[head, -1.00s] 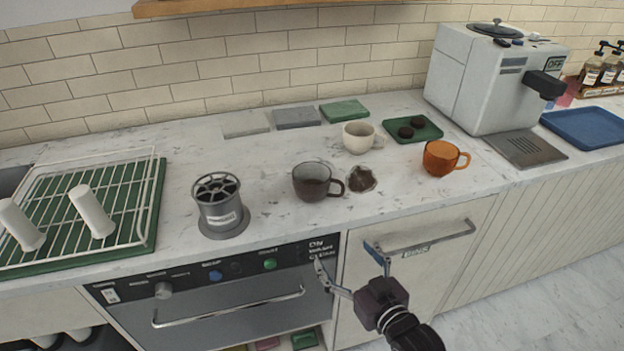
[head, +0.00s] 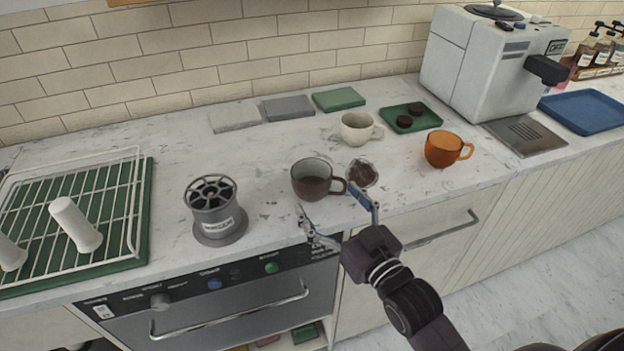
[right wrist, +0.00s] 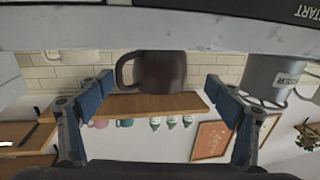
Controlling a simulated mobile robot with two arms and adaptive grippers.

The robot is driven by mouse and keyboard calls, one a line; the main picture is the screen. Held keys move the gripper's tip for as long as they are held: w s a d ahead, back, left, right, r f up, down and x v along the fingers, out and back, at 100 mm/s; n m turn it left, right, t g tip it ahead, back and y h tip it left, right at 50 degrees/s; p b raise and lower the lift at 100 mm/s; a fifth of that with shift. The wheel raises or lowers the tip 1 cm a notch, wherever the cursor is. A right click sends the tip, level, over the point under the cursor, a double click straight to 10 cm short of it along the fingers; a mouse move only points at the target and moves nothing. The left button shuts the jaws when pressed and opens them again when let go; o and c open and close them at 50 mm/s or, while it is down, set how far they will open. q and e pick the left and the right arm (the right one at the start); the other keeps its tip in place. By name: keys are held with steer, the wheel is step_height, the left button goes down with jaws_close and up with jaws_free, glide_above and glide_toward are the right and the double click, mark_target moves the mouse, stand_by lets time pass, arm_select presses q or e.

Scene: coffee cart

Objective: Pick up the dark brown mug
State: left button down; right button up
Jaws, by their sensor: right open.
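The dark brown mug (head: 312,180) stands upright on the marble counter, its handle pointing right in the head view. My right gripper (head: 336,205) is open and empty at the counter's front edge, just in front of the mug, with one finger near the handle side. In the right wrist view the mug (right wrist: 162,72) appears between the two spread fingers (right wrist: 163,98), beyond their tips, and does not seem to be touched. My left gripper is not in view.
A cream mug (head: 357,128) and an orange mug (head: 443,149) stand right of the brown mug. A grey canister (head: 217,215) stands to the left, near a dish rack (head: 128,215). The coffee machine (head: 470,75) is at back right.

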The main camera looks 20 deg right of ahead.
mark_target(303, 166)
steer(key=w, duration=0.2)
steer(key=shift+w+a+r+p, duration=0.25)
steer(key=shift+w+r+p, duration=0.05)
steer(key=shift+r+p, duration=0.05)
steer(key=x, duration=0.3)
steer(key=shift+w+r+p, duration=0.1)
steer(key=shift+w+p, duration=0.1)
steer(key=shift+p, duration=0.15)
steer(key=shift+w+a, duration=0.1)
steer(key=shift+w, duration=0.15)
steer(key=shift+c, duration=0.2)
steer(key=c, duration=1.5)
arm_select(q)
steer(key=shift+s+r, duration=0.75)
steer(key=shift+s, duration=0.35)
